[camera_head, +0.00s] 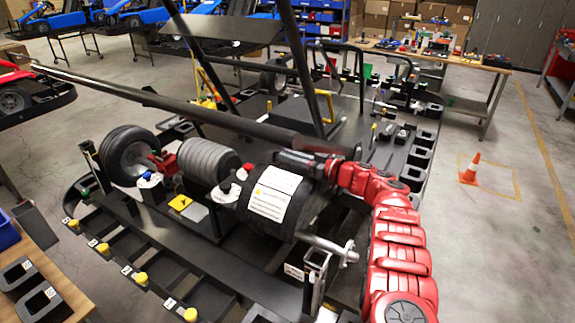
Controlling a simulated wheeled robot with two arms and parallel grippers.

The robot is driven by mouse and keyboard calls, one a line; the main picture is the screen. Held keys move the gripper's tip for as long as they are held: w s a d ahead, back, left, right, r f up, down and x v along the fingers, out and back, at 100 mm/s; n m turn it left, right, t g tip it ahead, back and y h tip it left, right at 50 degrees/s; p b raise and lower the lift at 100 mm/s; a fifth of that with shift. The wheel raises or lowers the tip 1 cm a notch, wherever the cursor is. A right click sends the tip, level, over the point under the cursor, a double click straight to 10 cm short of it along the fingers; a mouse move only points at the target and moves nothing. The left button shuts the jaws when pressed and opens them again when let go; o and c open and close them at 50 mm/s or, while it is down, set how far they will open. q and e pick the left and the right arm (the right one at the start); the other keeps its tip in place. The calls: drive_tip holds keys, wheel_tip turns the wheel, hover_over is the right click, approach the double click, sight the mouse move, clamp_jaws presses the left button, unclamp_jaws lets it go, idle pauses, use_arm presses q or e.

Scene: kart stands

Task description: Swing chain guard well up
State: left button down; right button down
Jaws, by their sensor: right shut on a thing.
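The chain guard (276,197) appears to be the black rounded cover with a white label and a yellow warning triangle, at the middle of the head view. It sits to the right of a grey ribbed cylinder. My right gripper (322,167) is at the guard's upper right edge, at the end of my red arm that comes in from the bottom right. It is shut on what appears to be the guard's edge. The fingertips are dark and partly hidden against the black parts, so the exact contact is unclear. My left gripper is not in view.
A long black bar (150,98) slants across above the guard. A wheel (128,155) lies left of the ribbed cylinder (208,163). A rack with yellow knobs (141,278) runs along the front. A workbench (440,60) and orange cone (471,168) stand right; floor there is mostly free.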

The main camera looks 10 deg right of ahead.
drive_tip(key=shift+d, duration=0.1)
drive_tip(key=c, duration=0.9)
unclamp_jaws()
drive_tip(key=shift+s+d, duration=0.35)
drive_tip(key=shift+d, duration=0.2)
drive_tip(key=b+v, duration=0.2)
drive_tip(key=v, duration=1.4)
drive_tip(key=shift+s, duration=0.1)
